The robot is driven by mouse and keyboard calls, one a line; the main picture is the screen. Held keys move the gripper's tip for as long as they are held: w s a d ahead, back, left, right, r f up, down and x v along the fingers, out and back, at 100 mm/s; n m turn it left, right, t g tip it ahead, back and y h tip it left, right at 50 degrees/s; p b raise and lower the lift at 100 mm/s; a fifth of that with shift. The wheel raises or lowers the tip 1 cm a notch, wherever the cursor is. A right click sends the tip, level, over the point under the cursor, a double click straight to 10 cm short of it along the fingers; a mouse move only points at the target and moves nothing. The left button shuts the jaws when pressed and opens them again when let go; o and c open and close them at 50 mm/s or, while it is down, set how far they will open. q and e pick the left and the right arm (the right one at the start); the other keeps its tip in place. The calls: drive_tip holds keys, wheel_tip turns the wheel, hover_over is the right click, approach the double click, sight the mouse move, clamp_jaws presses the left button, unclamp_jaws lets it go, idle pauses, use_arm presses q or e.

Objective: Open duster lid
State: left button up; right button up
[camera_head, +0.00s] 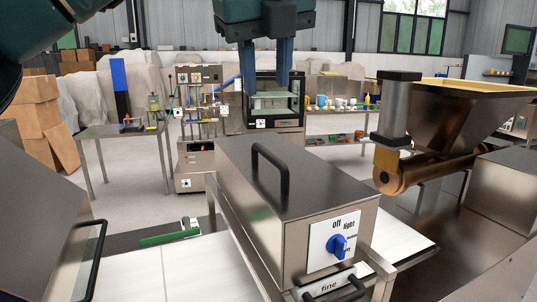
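A brushed-metal duster (320,225) stands in the middle, with a blue knob (338,244) on a white dial plate marked "off" and "light". Its flat metal lid (310,185) lies shut on top and carries a black arched handle (284,177). My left gripper (266,88) points down at the top centre, above and apart from the handle. Its two blue fingers are spread, with nothing between them. My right gripper is not in view.
Another metal box with a black handle (98,245) stands at the left. A hopper machine (455,115) with a copper roller is at the right. A green-handled tool (168,238) lies behind the white surface (180,272). Tables and a rack stand farther back.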

sight(268, 152)
use_arm(q)
drive_tip(key=x, duration=1.2)
drive_tip(key=shift+f, duration=0.4)
drive_tip(key=shift+d, duration=0.1)
clamp_jaws()
